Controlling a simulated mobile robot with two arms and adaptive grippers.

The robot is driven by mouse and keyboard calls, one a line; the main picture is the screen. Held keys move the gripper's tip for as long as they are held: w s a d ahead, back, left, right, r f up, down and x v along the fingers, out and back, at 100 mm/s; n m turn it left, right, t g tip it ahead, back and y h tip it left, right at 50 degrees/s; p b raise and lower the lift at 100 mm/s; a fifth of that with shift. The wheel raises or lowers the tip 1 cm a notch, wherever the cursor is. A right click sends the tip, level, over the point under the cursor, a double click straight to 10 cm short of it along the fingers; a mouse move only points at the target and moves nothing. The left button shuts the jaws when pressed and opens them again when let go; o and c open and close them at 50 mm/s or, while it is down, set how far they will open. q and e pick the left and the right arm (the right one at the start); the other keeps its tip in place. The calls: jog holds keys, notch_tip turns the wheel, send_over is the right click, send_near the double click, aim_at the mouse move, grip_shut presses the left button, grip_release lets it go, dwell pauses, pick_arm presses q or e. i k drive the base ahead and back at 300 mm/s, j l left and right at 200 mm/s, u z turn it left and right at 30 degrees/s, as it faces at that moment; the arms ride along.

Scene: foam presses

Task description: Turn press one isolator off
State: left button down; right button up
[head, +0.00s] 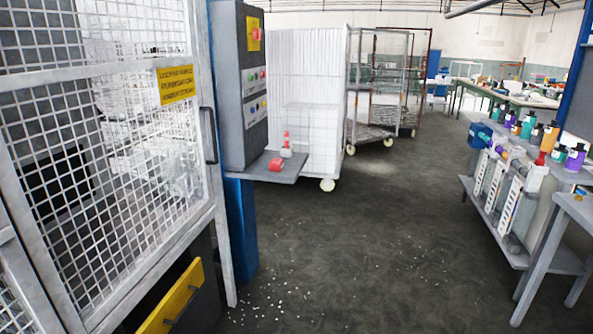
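A grey control cabinet (232,125) stands left of centre on a blue post, beside a mesh guard door (110,130). High on its right-hand face is a yellow plate with a small red part (254,34), which looks like an isolator; its switch position is too small to tell. Below it are a panel with green and red buttons (254,77) and another small panel (254,112). I cannot read any press number. Neither of my grippers is in view.
A small grey shelf (265,171) juts out below the cabinet, holding a red item and a red-topped bottle. White wheeled cages (308,100) stand behind. A bench with bottles (570,170) is at right. The dark floor (370,240) between is open, with scattered white bits.

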aim_at(257, 35)
jog(key=i, duration=1.85)
